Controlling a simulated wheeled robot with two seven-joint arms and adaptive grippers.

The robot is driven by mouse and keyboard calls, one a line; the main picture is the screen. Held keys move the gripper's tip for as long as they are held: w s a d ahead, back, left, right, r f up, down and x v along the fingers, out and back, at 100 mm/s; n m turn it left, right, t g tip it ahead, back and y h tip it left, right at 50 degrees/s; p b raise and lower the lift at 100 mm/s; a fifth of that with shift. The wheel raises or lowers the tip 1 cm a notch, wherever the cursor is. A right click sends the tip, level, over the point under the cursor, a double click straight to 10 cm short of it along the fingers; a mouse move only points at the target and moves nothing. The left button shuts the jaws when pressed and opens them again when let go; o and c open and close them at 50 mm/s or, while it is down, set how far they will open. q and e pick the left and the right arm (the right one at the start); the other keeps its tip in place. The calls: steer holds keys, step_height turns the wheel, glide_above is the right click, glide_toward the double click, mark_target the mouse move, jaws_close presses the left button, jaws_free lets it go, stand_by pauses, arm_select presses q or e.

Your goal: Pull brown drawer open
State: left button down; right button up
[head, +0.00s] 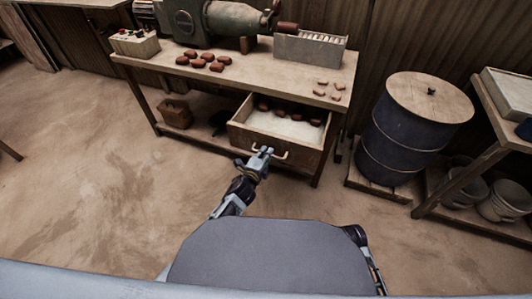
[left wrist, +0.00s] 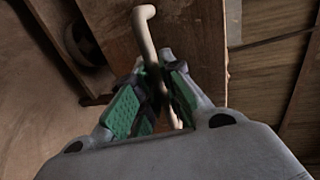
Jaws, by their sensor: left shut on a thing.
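The brown drawer (head: 298,152) stands pulled out from under the workbench, with several reddish-brown pieces and a pale lining inside. Its pale bar handle (head: 284,156) is on the front. My left gripper (head: 263,152) is at the left part of the handle. In the left wrist view, the green-padded fingers of the left gripper (left wrist: 162,88) are shut around the handle (left wrist: 146,28), and the brown drawer front (left wrist: 185,35) is just beyond. My right gripper is not in view; only part of the right arm shows.
The workbench (head: 255,75) carries a green machine (head: 212,20), several reddish pieces (head: 201,60), a grey box (head: 310,48) and a control box (head: 134,42). A blue barrel (head: 397,140) stands to the right. The floor left of my arm is clear.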

arm_select(q)
steer(key=c, duration=1.5)
jaws_free()
steer(key=shift+c, duration=0.2)
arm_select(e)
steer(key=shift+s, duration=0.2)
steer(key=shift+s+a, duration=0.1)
arm_select(q)
steer(key=shift+s, duration=0.15)
steer(key=v, duration=0.7)
steer(key=shift+s+a, duration=0.1)
